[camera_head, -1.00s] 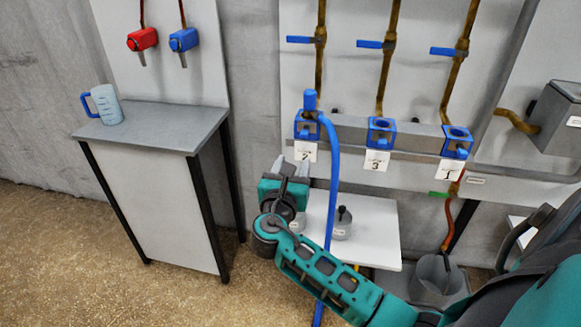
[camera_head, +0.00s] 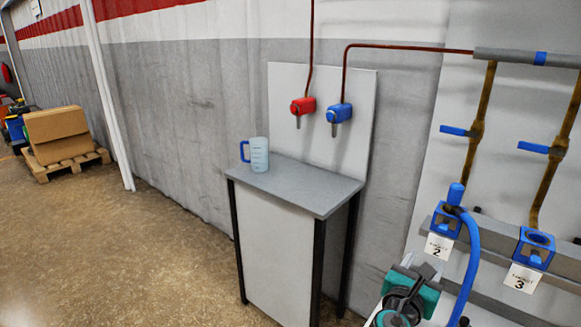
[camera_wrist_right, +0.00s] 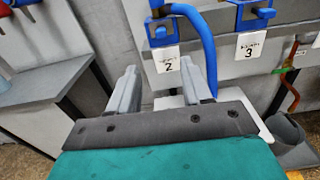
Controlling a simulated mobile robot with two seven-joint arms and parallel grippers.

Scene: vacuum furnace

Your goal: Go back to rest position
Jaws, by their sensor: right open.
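My right gripper (camera_head: 413,275) is at the bottom right of the head view, in front of the wall panel and lower left of the socket labelled 2 (camera_head: 441,222). In the right wrist view its two grey fingers (camera_wrist_right: 160,88) stand apart with nothing between them. A blue hose (camera_head: 470,262) is plugged in at socket 2 and hangs down close to the right finger in the wrist view; whether they touch I cannot tell. My left gripper is in neither view.
A grey-topped table (camera_head: 300,187) holds a measuring jug (camera_head: 259,155). A red tap (camera_head: 303,106) and a blue tap (camera_head: 339,113) are above it. Socket 3 (camera_head: 535,247) is at the right. A box (camera_head: 58,135) sits on a pallet (camera_head: 66,165) at the far left. The floor at left is clear.

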